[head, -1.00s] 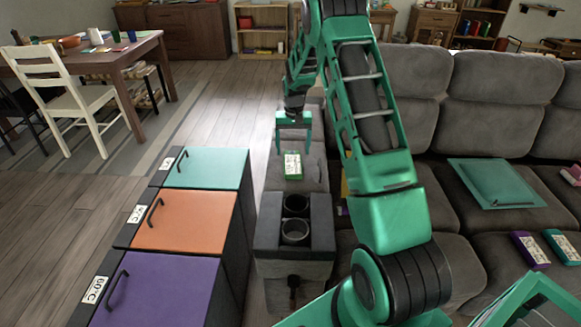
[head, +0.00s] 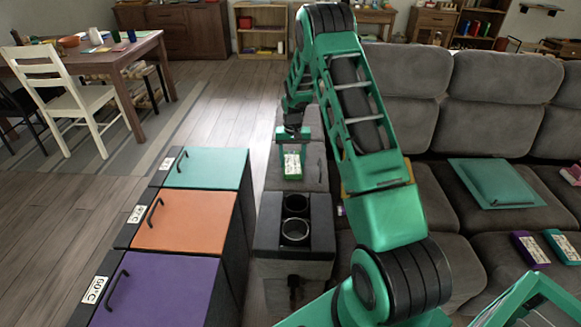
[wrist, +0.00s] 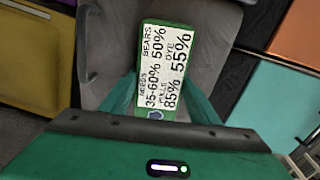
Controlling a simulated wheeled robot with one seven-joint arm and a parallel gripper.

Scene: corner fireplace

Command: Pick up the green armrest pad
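The green armrest pad (head: 292,166) is a small green block with a white printed label on top. It lies flat on the grey sofa armrest (head: 312,178). In the wrist view the pad (wrist: 166,62) shows its label, with percentages in black print. My gripper (head: 292,146) is just over the pad's far end, pointing down. In the wrist view my gripper (wrist: 163,88) has one finger on each side of the pad's near end. The fingers are open; whether they touch its sides is hard to tell. The pad's near end is partly hidden by the gripper body.
A black cup-holder console (head: 265,222) stands in front of the armrest. Teal, orange (head: 185,220) and purple cabinets with handles stand to its left.

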